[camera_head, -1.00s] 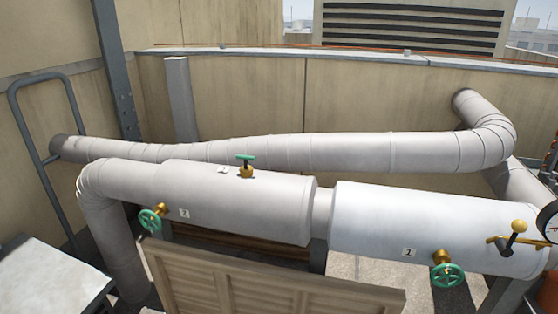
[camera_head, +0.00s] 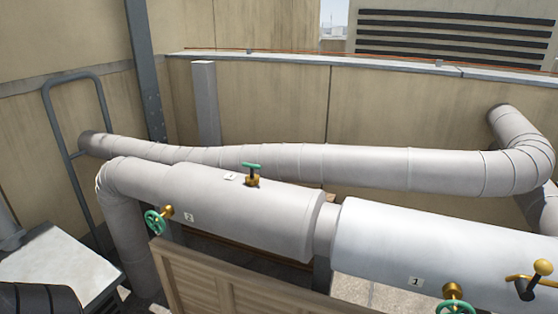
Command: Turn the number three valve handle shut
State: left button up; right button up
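Three green handwheels on brass valves sit on the thick grey pipe. One valve with a green handle (camera_head: 251,166) stands on top of the pipe, with a small white tag (camera_head: 230,177) whose number I cannot read. Another green handwheel (camera_head: 155,223) is on the pipe's front at the left, next to a tag (camera_head: 188,216) that looks like a 2. A third green handwheel (camera_head: 452,306) is at the lower right, cut by the frame edge, near a tag (camera_head: 415,281) marked 1. Neither of my grippers is in view.
A wooden panel (camera_head: 225,285) stands in front of the pipe. A white-topped box (camera_head: 65,262) is at the lower left, with a grey rail (camera_head: 66,150) behind it. A brass lever valve (camera_head: 530,280) is at the far right. A second pipe (camera_head: 330,163) runs behind.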

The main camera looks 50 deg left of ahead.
aim_at(252, 166)
jog(key=i, duration=0.85)
jog(key=u, duration=2.5)
